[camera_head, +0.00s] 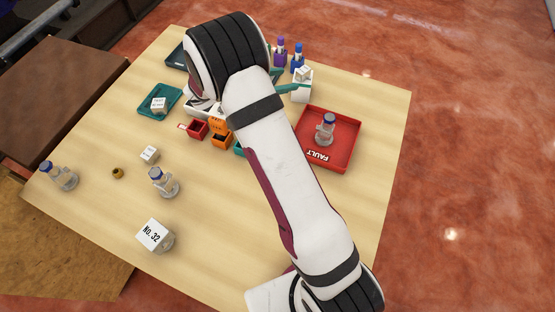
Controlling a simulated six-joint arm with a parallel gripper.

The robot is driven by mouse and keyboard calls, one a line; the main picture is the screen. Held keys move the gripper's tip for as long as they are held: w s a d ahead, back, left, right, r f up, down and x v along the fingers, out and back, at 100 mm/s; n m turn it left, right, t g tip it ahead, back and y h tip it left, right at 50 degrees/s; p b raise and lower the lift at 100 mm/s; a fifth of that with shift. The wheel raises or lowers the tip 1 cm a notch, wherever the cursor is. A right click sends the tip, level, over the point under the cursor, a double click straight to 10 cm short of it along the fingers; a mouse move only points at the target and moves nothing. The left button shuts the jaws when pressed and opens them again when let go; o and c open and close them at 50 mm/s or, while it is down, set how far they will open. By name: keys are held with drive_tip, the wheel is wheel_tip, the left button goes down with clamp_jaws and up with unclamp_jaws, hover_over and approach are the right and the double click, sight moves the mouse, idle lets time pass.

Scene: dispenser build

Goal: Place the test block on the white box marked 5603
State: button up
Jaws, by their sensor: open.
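My gripper (285,82) is mostly hidden behind my arm. Two teal bars that look like its fingers show apart, beside the white box and small block. I cannot tell whether they touch either. Another small white block (149,154) lies on the table at left. I cannot tell by its marks which one is the test block.
A teal tray (171,91) holds a marked block (158,105). Red (197,129) and orange (222,139) bins, purple and blue bottles, clear bottles and a NO. 32 box (154,236) stand around. The front-centre table is clear.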

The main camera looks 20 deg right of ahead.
drive_tip(key=s+a+r+m+g+y, duration=0.2)
drive_tip(key=s+r+m+g+y, duration=0.15)
drive_tip(key=s+m, duration=0.6)
drive_tip(key=s+a+r+m+g+y, duration=0.1)
drive_tip(key=s+r+m+g+y, duration=0.3)
drive_tip(key=s, duration=0.9)
drive_tip(key=s+a+r+m+t+y, duration=0.1)
drive_tip(key=s+a+m+t+y, duration=0.2)
drive_tip(key=s+a+m, duration=0.9)
drive_tip(key=y, duration=0.3)
drive_tip(key=shift+a, duration=0.35)
